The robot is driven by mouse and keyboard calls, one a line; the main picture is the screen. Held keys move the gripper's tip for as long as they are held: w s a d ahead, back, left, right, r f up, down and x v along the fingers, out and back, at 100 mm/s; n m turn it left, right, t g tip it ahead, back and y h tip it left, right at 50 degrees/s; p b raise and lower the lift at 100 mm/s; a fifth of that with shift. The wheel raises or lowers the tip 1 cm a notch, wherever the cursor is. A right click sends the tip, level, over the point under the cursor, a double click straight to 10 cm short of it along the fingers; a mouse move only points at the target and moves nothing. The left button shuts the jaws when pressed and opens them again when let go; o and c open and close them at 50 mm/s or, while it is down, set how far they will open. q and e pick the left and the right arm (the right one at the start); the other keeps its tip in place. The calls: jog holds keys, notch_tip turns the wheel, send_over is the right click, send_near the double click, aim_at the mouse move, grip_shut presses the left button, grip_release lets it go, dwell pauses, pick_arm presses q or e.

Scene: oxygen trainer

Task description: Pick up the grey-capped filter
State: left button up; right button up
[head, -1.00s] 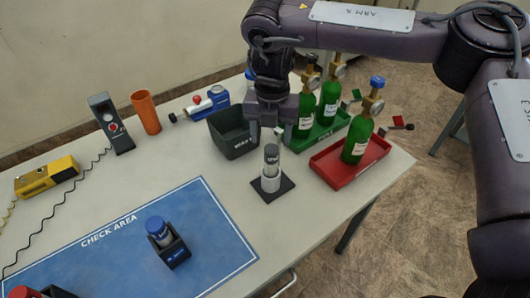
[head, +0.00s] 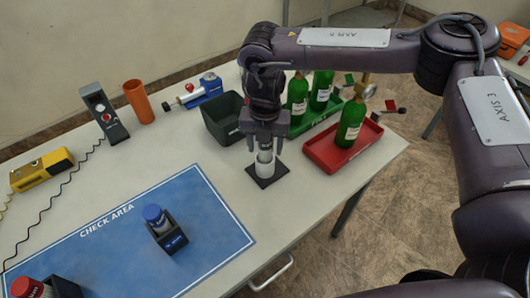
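The fingers look apart, with a narrow gap to the filter, and the gripper hides most of the grey cap. My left gripper is not in view.
A dark bin (head: 224,121) stands just behind-left of my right gripper. A red tray (head: 326,153) with a green bottle is to the right, and a green tray (head: 311,131) with bottles is behind. A blue-capped filter (head: 155,217) stands in a black holder on the blue mat (head: 110,248).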

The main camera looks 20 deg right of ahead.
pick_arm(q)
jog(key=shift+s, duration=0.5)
pick_arm(e)
jog(key=c, duration=1)
jog(key=shift+o, duration=0.2)
jog(key=shift+r, duration=0.1)
